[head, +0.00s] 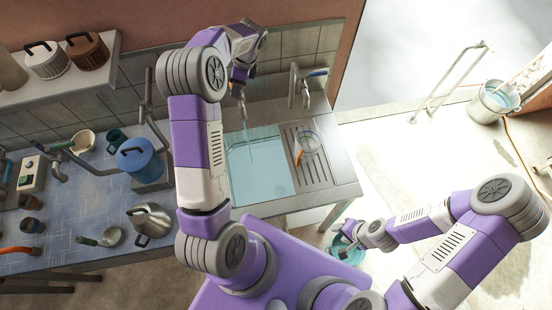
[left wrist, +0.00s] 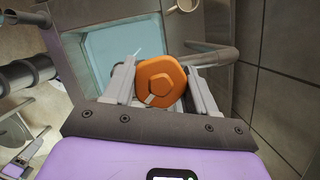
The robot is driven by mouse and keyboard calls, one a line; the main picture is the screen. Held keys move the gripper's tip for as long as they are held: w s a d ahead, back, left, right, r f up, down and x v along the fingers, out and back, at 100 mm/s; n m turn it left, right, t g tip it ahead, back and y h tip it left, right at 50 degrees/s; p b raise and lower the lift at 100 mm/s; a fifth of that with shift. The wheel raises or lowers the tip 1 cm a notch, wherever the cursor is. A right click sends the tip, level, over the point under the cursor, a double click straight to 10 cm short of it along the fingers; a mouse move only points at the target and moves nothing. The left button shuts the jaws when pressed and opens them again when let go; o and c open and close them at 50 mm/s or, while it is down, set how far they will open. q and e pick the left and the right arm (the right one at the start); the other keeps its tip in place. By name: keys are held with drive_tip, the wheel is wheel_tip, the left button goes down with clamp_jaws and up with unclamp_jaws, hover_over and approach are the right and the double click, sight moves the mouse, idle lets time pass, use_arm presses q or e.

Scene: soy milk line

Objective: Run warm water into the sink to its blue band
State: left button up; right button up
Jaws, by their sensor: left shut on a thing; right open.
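The sink (head: 233,190) is in the metal counter, with pale blue water (head: 255,180) over its floor. A thin stream (head: 246,130) runs down into it. I cannot make out a blue band apart from the water. My left gripper (head: 240,85) is at the wall above the sink's back edge. In the left wrist view its fingers (left wrist: 160,88) are shut on an orange faceted knob (left wrist: 158,78), with a grey pipe (left wrist: 212,57) beside it. The sink water also shows there (left wrist: 105,50). My right gripper (head: 350,232) is open, low at the right, by a teal bucket (head: 347,250).
A ribbed drainboard (head: 318,165) with a clear round item (head: 307,143) lies right of the sink. A second tap (head: 306,85) with a blue handle stands behind it.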

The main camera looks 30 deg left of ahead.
use_arm(q)
drive_tip(key=shift+m, duration=0.3)
drive_tip(key=m+t, duration=0.1)
drive_tip(key=m, duration=0.3)
drive_tip(key=shift+s, duration=0.1)
drive_tip(key=shift+m+t, duration=0.3)
drive_tip(key=m+t, duration=0.1)
drive_tip(key=m, duration=0.3)
idle(0.3)
drive_tip(key=o, duration=1)
